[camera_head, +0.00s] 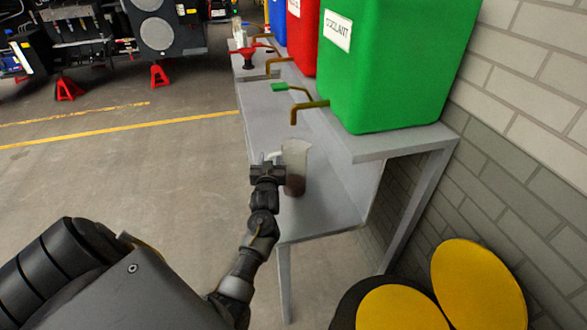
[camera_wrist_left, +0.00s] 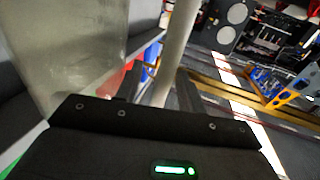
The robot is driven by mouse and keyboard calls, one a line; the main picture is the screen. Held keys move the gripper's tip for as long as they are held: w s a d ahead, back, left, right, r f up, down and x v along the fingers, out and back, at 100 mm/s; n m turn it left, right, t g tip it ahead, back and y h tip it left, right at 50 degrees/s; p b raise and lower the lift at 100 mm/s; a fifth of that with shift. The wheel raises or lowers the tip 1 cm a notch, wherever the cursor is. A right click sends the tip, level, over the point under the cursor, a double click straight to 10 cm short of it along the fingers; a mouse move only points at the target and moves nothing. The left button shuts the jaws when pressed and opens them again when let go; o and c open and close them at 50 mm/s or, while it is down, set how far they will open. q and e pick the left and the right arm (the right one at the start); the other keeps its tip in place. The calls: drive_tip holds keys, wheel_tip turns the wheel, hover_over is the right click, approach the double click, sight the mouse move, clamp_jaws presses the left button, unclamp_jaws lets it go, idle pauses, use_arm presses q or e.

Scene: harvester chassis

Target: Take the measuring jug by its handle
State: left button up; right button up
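The measuring jug (camera_head: 298,160) stands upright on the lower grey shelf of the bench, a clear vessel with something dark in its lower part. Its pale handle (camera_head: 272,155) is on the left side, partly hidden by my left gripper (camera_head: 267,170). In the left wrist view the jug's wall (camera_wrist_left: 75,50) fills the upper left, and the handle (camera_wrist_left: 178,45) runs down between the two dark fingertips (camera_wrist_left: 157,92). The fingers look apart, with a gap beside the handle, so the gripper appears open around it. My right gripper is not in view.
Green (camera_head: 395,70) and red (camera_head: 302,38) containers with brass taps stand on the raised shelf (camera_head: 375,145) behind the jug. A red funnel (camera_head: 249,55) sits farther back. A brick wall is at right, yellow-topped drums (camera_head: 478,285) at lower right.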

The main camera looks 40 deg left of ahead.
use_arm(q)
drive_tip(key=shift+d, duration=0.1)
clamp_jaws()
drive_tip(key=shift+r, duration=0.1)
idle(0.3)
